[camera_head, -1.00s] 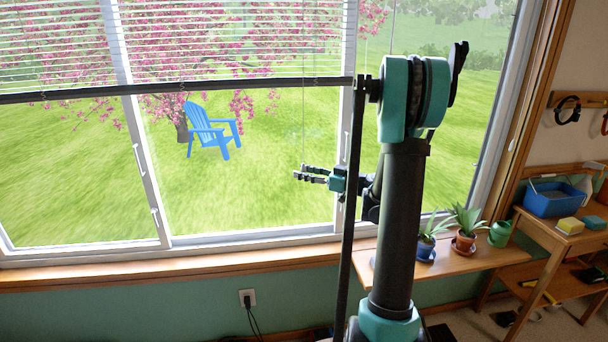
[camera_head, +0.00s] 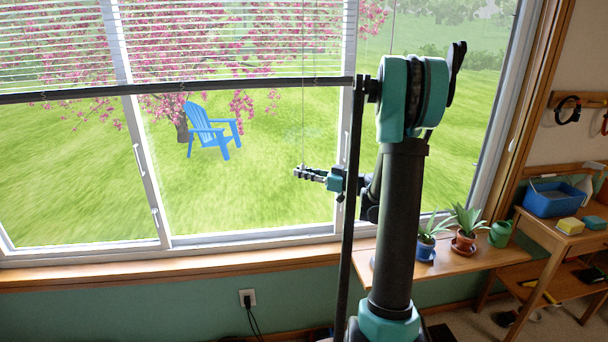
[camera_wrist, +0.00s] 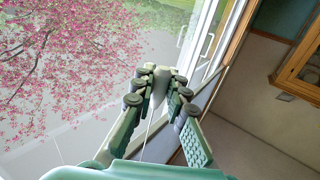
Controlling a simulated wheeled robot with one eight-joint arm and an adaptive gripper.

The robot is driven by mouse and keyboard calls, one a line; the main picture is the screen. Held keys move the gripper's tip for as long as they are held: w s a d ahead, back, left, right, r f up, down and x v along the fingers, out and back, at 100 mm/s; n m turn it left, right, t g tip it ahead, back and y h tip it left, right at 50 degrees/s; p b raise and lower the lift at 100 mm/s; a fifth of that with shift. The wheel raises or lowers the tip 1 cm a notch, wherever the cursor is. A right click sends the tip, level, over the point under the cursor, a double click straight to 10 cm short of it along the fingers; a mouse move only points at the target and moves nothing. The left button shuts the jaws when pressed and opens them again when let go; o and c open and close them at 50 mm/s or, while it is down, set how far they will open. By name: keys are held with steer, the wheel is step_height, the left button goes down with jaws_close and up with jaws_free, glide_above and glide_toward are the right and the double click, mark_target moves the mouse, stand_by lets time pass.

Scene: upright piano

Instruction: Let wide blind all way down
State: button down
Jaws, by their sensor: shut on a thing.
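The wide blind (camera_head: 235,45) hangs with its white slats over the upper part of the window. A thin pull cord (camera_head: 303,120) hangs down in front of the glass to my gripper (camera_head: 304,173). In the wrist view my gripper (camera_wrist: 160,88) is shut on a pale grey cord end (camera_wrist: 161,74) between its fingertips. A thin line of cord (camera_wrist: 150,128) also shows between the fingers. The exact shape of the cord end is partly hidden by the fingers.
Another cord (camera_head: 393,30) hangs at the right pane. A wooden bench (camera_head: 470,260) with potted plants (camera_head: 465,228) and a green watering can (camera_head: 500,233) stands low at the right. A side table holds a blue bin (camera_head: 552,203). The air left of my gripper is clear.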

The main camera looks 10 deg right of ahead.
steer(key=shift+a+f, duration=0.2)
steer(key=shift+a, duration=1.05)
steer(key=shift+a+f, duration=0.15)
steer(key=shift+a, duration=1.05)
steer(key=shift+r, duration=0.15)
step_height(320, 180, up, 9)
step_height(320, 180, up, 9)
step_height(320, 180, up, 9)
stand_by(0.4)
step_height(320, 180, up, 9)
steer(key=shift+f, duration=0.1)
stand_by(0.4)
